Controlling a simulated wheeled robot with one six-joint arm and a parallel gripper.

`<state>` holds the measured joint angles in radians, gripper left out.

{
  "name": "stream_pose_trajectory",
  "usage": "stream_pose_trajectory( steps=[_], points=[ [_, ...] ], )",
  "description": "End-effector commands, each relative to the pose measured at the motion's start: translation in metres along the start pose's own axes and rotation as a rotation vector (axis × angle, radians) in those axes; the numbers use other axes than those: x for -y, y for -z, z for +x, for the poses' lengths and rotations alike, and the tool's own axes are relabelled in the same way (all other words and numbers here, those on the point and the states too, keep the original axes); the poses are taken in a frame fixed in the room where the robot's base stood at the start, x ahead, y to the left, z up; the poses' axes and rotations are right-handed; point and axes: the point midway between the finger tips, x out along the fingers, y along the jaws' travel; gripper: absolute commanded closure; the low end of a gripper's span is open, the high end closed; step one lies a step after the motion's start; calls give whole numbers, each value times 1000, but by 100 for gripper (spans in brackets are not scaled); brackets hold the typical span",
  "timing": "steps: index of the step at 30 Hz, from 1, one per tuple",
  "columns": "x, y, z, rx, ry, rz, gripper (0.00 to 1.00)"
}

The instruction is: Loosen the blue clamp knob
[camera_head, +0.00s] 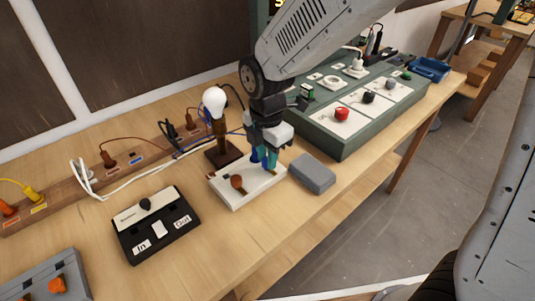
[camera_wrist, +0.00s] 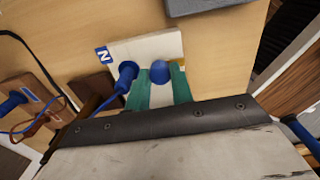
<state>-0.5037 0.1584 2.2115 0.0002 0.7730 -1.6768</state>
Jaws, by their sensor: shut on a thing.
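The blue clamp knob (camera_wrist: 160,72) sits on a white block marked N, between the two teal fingertips of my gripper (camera_wrist: 160,84). The fingers are shut on it from both sides. The white block (camera_wrist: 165,46) also shows in the head view (camera_head: 230,196), with my gripper (camera_head: 264,158) over its far right part. A blue plug or end piece (camera_wrist: 127,72) with a blue cable stands just left of the fingers in the wrist view. A brown-red knob (camera_head: 237,182) sits on the same block's near left part. In the head view my fingers mostly hide the blue knob.
A lamp with a white bulb (camera_head: 214,101) stands close behind the block. A grey box (camera_head: 312,173) lies to its right, a black switch box (camera_head: 156,224) to its left. A green panel (camera_head: 345,135) with knobs stands further right. The bench front is mostly clear.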

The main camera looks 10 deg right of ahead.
Motion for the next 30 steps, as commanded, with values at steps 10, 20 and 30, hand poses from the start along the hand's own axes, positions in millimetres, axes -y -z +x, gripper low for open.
stream_pose_trajectory(
  steps=[10,20,30],
  points=[
    [-4,-1,-3,3,-13,-1,68],
    [-2,0,-5,1,-7,-1,68],
    [-3,-1,-58,2,-11,0,68]
  ],
)
